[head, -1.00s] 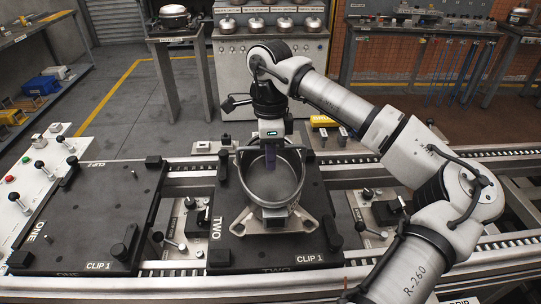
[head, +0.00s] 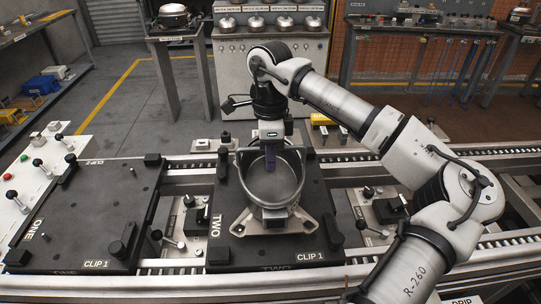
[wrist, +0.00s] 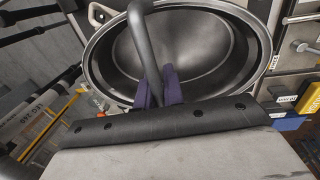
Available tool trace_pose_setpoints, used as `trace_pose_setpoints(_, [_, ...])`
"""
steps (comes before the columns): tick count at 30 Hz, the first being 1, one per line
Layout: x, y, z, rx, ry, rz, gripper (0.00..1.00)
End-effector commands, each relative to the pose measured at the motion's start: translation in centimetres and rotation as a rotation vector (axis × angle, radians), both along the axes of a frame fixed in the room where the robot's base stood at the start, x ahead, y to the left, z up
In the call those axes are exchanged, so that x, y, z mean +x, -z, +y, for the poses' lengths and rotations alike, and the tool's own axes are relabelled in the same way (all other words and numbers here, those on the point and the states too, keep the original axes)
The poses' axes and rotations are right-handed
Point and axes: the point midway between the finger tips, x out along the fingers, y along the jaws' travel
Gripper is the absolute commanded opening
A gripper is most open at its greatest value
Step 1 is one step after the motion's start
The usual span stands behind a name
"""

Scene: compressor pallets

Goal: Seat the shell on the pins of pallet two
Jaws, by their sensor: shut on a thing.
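The shell (head: 272,190) is a grey, open-topped round pot with dark side arms and splayed feet. It stands upright over pallet two (head: 228,257), a dark plate marked TWO and CLIP 1.
Pallet one (head: 85,210) lies to the left, with upright pins and corner blocks and no shell on it. Clamp levers (head: 170,240) stand between the pallets. A black clip post (head: 333,232) stands at pallet two's front right. The roller conveyor (head: 430,160) runs behind.

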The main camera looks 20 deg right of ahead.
Motion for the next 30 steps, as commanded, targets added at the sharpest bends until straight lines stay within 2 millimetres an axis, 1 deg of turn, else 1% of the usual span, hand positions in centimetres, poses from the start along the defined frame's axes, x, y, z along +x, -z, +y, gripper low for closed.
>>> trace_pose_setpoints(30, [0.0,1.9,0.0,-0.001,0.000,-0.003,0.00])
